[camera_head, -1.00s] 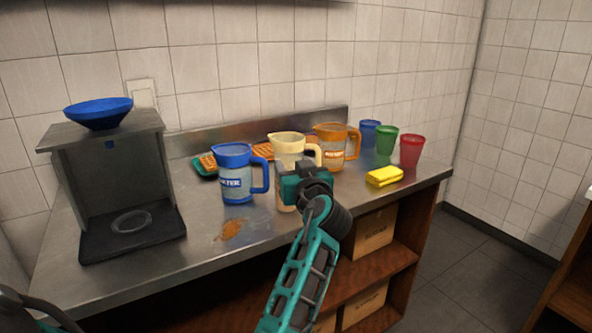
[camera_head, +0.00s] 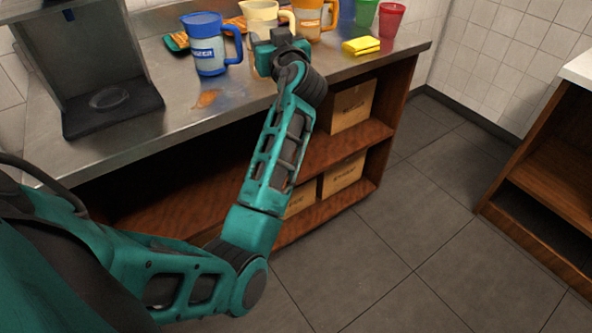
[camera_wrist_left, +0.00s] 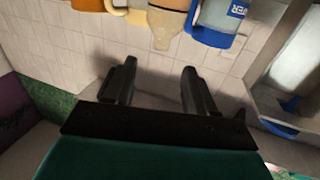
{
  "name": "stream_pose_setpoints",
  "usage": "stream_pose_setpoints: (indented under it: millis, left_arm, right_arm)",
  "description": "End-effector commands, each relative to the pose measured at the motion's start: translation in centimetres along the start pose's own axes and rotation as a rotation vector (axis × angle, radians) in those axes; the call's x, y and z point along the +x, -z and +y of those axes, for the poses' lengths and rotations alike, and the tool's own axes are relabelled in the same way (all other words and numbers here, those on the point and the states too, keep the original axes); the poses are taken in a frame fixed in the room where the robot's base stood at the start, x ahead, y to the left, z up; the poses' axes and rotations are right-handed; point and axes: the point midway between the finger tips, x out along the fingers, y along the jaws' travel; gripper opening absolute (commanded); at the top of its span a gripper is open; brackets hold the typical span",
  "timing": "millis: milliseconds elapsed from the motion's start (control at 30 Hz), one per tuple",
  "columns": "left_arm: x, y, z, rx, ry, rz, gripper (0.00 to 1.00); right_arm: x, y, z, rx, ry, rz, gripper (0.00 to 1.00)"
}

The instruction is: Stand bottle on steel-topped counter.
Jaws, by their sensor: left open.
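In the left wrist view, which is upside down, a tan squeeze bottle (camera_wrist_left: 165,28) with a narrow tip stands upright among the pitchers; its base is out of frame. In the head view my left gripper (camera_head: 278,48) hides most or all of it. The left gripper's fingers (camera_wrist_left: 159,68) are open and empty, with the bottle beyond their tips. The steel-topped counter (camera_head: 190,108) runs along the wall. My right gripper is not in view.
A blue pitcher (camera_head: 207,45), a cream pitcher (camera_head: 262,14) and an orange pitcher (camera_head: 308,18) stand on the counter, with a yellow sponge (camera_head: 361,46) and cups to the right. A dark dispenser (camera_head: 85,65) is at left. An orange-brown spill (camera_head: 207,98) marks the front.

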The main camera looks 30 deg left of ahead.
Motion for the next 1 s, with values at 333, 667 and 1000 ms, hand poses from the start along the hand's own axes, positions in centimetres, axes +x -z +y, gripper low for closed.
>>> stream_pose_setpoints:
  millis: [333,667,1000]
  left_arm:
    - [-9.0,-16.6,1.6,0.276,-0.453,-0.200,0.56]
    - [-27.2,-29.6,-2.4,0.362,-0.963,-0.448,0.56]
    - [-33.4,-31.4,-4.6,0.326,-1.090,-0.529,0.56]
  right_arm:
    - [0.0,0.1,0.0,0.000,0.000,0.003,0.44]
    - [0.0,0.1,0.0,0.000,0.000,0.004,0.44]
    - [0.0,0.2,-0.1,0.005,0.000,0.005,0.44]
